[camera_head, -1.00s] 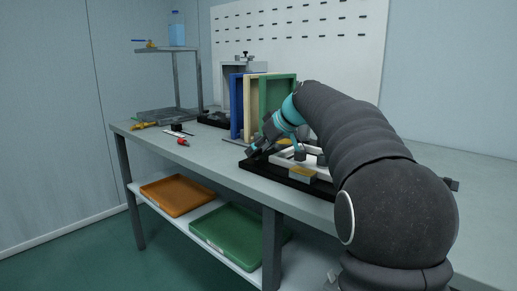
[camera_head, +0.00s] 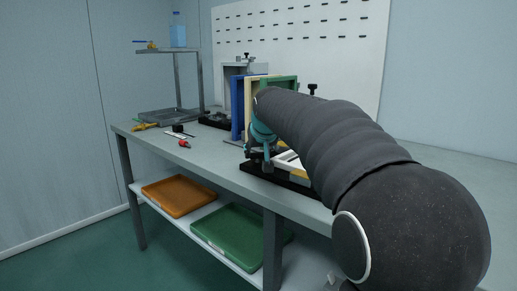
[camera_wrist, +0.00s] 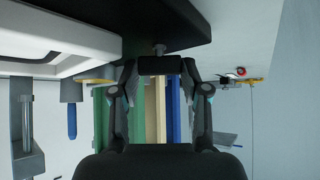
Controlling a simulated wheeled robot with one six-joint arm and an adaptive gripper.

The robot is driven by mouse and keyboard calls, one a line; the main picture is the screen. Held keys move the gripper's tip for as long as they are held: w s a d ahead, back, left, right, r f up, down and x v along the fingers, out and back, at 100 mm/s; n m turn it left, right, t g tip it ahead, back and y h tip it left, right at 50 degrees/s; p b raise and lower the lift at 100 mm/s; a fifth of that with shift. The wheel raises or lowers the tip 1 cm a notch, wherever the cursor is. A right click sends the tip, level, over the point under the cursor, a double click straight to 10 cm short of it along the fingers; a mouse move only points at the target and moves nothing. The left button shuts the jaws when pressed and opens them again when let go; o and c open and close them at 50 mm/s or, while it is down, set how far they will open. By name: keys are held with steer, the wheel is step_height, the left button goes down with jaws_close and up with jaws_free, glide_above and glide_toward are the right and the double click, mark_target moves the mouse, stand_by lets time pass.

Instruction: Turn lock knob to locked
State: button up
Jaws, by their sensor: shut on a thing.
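In the wrist view, my gripper (camera_wrist: 161,72) is shut on a dark, bar-shaped lock knob (camera_wrist: 160,64), with a finger at each end. A short grey stem (camera_wrist: 158,48) joins the knob to the edge of the black fixture base (camera_wrist: 200,22). The knob's bar lies across the picture; I see no marking that shows locked or unlocked. In the head view, my gripper (camera_head: 258,161) is at the left end of the black base (camera_head: 285,177), and the knob is hidden there. A white frame (camera_wrist: 60,40) sits on the base, partly hidden by my arm in the head view.
Blue (camera_head: 237,108), cream and green (camera_head: 284,83) panels stand upright behind my gripper. A red-handled tool (camera_head: 184,143) and a yellow tool (camera_head: 146,126) lie on the bench at left. Orange (camera_head: 178,195) and green (camera_head: 228,235) trays sit on the lower shelf.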

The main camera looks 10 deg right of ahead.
steer(key=m+h, duration=0.2)
steer(key=m, duration=0.1)
steer(key=m+g+h, duration=0.1)
steer(key=m, duration=0.1)
steer(key=shift+w+a+h+b, duration=0.1)
steer(key=shift+a+h+b, duration=0.2)
steer(key=shift+a+h, duration=0.1)
steer(key=m+g+h, duration=0.1)
steer(key=m+h, duration=0.1)
steer(key=m, duration=0.1)
steer(key=shift+w+m+g+h+p, duration=0.1)
steer(key=shift+m+g+h+p, duration=0.6)
steer(key=shift+m, duration=0.5)
steer(key=o, duration=1.1)
steer(key=shift+o, duration=0.2)
steer(key=v, duration=1.2)
steer(key=shift+w, duration=0.15)
